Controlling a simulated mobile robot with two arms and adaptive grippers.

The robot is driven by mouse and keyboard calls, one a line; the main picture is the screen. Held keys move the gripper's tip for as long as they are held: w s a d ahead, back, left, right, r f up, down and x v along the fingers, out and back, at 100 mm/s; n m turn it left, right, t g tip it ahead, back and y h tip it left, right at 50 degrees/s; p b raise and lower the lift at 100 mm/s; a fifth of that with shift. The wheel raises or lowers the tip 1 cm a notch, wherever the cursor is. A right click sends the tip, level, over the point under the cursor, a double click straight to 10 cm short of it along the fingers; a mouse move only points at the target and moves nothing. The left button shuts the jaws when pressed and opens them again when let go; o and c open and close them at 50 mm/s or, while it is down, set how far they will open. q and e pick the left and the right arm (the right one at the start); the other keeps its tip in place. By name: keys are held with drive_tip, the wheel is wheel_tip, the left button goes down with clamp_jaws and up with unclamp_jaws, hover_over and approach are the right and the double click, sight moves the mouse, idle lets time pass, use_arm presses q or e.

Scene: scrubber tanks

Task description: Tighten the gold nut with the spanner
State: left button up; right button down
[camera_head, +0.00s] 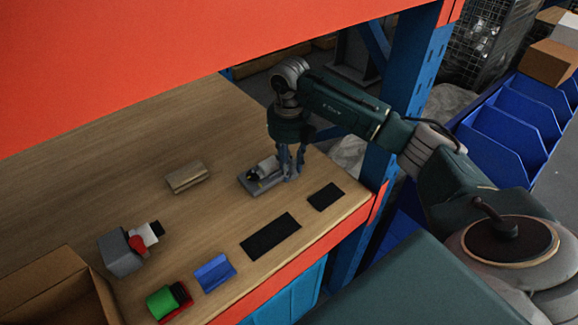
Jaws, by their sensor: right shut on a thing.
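My right gripper (291,163) points straight down at the right end of a small grey fixture (248,184) on the wooden bench. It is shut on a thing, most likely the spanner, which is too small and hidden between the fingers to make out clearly. The fixture carries a pale cylinder (267,166) with a dark end on its left. The gold nut cannot be made out; the fingers cover the fixture's right end. I cannot tell whether the spanner touches the nut. My left gripper is not in view.
Two bare black mats (270,236) (325,196) lie near the bench's front edge. A tan block (186,177), a blue holder (214,272), a green-and-red item (168,301), a grey device (121,252) and an open cardboard box (53,300) stand leftward. A blue post (378,200) and orange beam (150,60) border the bench.

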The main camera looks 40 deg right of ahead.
drive_tip(key=shift+r, duration=0.55)
drive_tip(key=shift+r+p, duration=0.7)
drive_tip(key=c, duration=2)
unclamp_jaws()
clamp_jaws()
